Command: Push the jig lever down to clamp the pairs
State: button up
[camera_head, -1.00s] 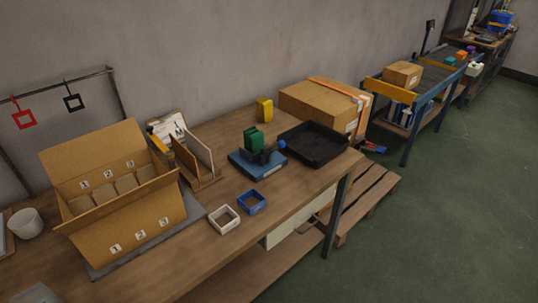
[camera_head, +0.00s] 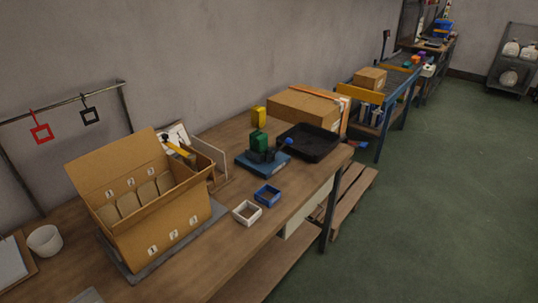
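The jig (camera_head: 263,168) is a blue base plate with a black clamp on the wooden workbench. A green block-like piece (camera_head: 259,142) stands upright on it. The jig lever shows as a blue ball knob (camera_head: 288,141) at the right of the clamp, near mid-height of the green piece. The lever arm is too small to tell its exact angle. I cannot make out separate pairs in the jig. My gripper is not in view.
A black tray (camera_head: 308,143) stands right behind the jig. White (camera_head: 247,212) and blue (camera_head: 267,195) small open boxes sit in front. An open numbered carton (camera_head: 168,226) is at left, a yellow object (camera_head: 258,117) and closed carton (camera_head: 302,105) behind. Green floor (camera_head: 440,200) is clear.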

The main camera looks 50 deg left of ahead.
aim_at(288, 141)
jog(key=u, duration=1.95)
jog(key=i, duration=0.95)
jog(key=u, duration=0.9)
